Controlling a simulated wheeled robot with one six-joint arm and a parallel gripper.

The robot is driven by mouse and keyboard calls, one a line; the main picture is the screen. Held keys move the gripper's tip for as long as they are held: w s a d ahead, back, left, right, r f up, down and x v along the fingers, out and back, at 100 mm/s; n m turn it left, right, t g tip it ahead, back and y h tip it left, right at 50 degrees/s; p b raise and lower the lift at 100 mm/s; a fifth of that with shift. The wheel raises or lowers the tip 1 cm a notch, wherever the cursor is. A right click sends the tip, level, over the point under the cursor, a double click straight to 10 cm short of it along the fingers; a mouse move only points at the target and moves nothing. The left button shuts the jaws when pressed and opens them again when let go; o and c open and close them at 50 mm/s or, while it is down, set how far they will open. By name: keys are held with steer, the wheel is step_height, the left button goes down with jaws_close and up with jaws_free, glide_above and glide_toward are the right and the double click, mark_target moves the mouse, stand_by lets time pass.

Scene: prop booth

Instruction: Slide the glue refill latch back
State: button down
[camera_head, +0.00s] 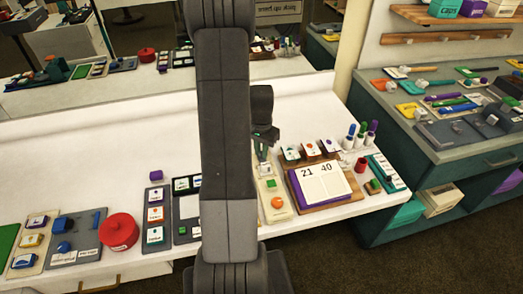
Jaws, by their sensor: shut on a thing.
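A narrow cream panel (272,216) stands on the white counter just right of my arm, with a green piece (271,184) and a round orange knob (277,202) on it. My gripper (262,154) points down at the panel's far end. It is shut on a small part there, which appears to be the glue refill latch. The fingers mostly hide that part, and any lettering is too small to read. How far the latch has slid cannot be told from this view.
Right of the panel, an open book (321,183) lies on a wooden board, with upright markers behind it. Left of my arm are a red round pot (119,231) and several small panels. A mirror behind reflects the counter. The counter's left rear is clear.

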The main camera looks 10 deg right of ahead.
steer(key=shift+w, duration=0.85)
steer(key=c, duration=1.4)
jaws_free()
steer(key=shift+w, duration=0.1)
steer(key=shift+o, duration=0.2)
step_height(320, 180, up, 14)
steer(key=b, duration=0.1)
steer(key=shift+f, duration=0.1)
